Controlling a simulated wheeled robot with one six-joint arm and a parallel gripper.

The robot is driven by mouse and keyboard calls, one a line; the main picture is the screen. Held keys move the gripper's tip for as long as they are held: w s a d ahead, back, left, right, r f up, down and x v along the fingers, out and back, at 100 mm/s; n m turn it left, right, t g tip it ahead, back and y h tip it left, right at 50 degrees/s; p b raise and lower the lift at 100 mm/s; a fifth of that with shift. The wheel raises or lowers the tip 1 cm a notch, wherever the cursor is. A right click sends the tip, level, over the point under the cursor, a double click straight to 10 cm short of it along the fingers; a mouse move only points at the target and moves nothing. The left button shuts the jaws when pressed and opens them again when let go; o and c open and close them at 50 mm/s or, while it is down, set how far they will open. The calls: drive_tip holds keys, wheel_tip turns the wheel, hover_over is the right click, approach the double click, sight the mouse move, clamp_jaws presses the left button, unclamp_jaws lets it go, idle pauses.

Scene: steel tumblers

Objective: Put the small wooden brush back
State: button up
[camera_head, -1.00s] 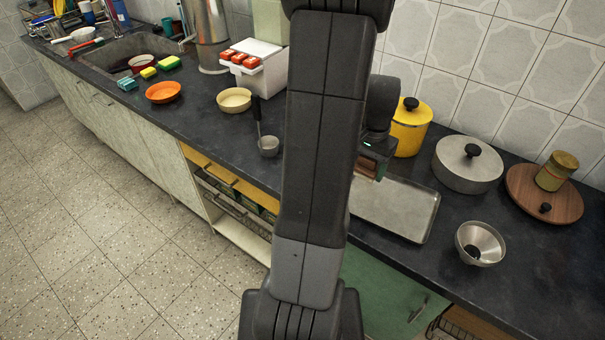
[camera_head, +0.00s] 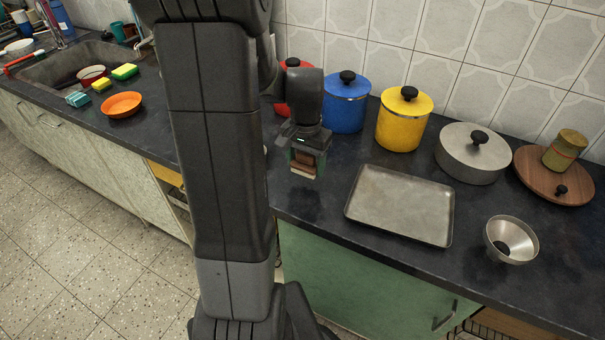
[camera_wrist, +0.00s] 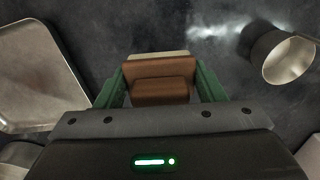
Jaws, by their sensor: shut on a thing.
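The small wooden brush (camera_wrist: 160,88) is between the green fingers of my gripper (camera_wrist: 160,90) in the wrist view. Its brown wooden body fills the gap, and a pale strip shows along its far edge. In the head view my gripper (camera_head: 307,165) points down with the brush (camera_head: 304,171) above the dark counter, left of the metal tray. A dark shadow lies on the counter below it, so the brush appears clear of the surface.
The metal tray (camera_head: 401,204) lies bare on the counter (camera_head: 330,225). Behind are a blue canister (camera_head: 346,105), a yellow canister (camera_head: 404,122) and a lidded pot (camera_head: 473,157). A metal cup (camera_wrist: 285,58) shows in the wrist view.

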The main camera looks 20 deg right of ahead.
sight(305, 173)
drive_tip(key=shift+f, duration=2)
drive_tip(key=shift+f+b, duration=0.15)
drive_tip(key=shift+b, duration=0.15)
drive_tip(key=o, duration=1)
drive_tip(key=shift+o, duration=0.2)
wheel_tip(305, 173, up, 12)
drive_tip(key=shift+r+p, duration=0.15)
drive_tip(key=shift+p, duration=0.55)
drive_tip(key=shift+o, duration=0.4)
